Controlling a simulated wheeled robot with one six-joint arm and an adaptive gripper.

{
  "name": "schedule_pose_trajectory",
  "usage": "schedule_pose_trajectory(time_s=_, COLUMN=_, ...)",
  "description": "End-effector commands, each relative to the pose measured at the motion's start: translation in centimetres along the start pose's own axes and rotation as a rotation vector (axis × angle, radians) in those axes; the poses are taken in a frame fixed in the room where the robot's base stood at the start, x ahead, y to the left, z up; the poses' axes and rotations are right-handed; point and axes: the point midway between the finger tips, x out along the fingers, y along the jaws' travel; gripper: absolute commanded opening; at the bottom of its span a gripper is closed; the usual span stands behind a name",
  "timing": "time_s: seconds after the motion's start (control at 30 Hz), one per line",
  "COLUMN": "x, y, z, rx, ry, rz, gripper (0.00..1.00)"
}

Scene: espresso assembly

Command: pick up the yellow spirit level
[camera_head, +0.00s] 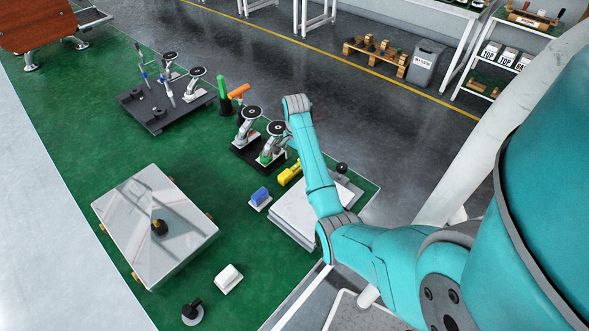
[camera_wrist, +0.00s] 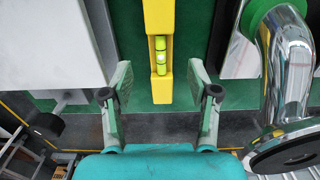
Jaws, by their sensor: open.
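The yellow spirit level (camera_wrist: 158,15) runs down from the top of the wrist view, with its green vial near its lower end. In the head view the yellow level (camera_head: 290,174) lies on the green surface left of my forearm, partly hidden by it. My gripper (camera_wrist: 159,70) is open and empty. Its two fingers stand on either side of the level's near end, with a gap on both sides. I cannot tell how far above the level they are. The head view does not show the fingers clearly.
A chrome pipe fitting (camera_wrist: 275,60) stands close to the right finger in the wrist view. A pale block (camera_wrist: 50,45) is on the left.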

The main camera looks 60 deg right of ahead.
Motion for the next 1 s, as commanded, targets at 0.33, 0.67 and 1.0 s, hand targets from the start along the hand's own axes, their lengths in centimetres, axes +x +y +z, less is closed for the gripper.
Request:
schedule_pose_trajectory(time_s=0.33, x=4.2, y=-0.1, z=0.1, rx=0.000, ry=-0.001, rz=0.002, gripper=0.60)
schedule_pose_trajectory(time_s=0.67, x=5.2, y=-0.2, z=0.1, rx=0.000, ry=0.000, rz=0.000, gripper=0.60)
schedule_pose_trajectory(time_s=1.0, x=5.2, y=-0.2, z=0.1, rx=0.000, ry=0.000, rz=0.000, gripper=0.00)
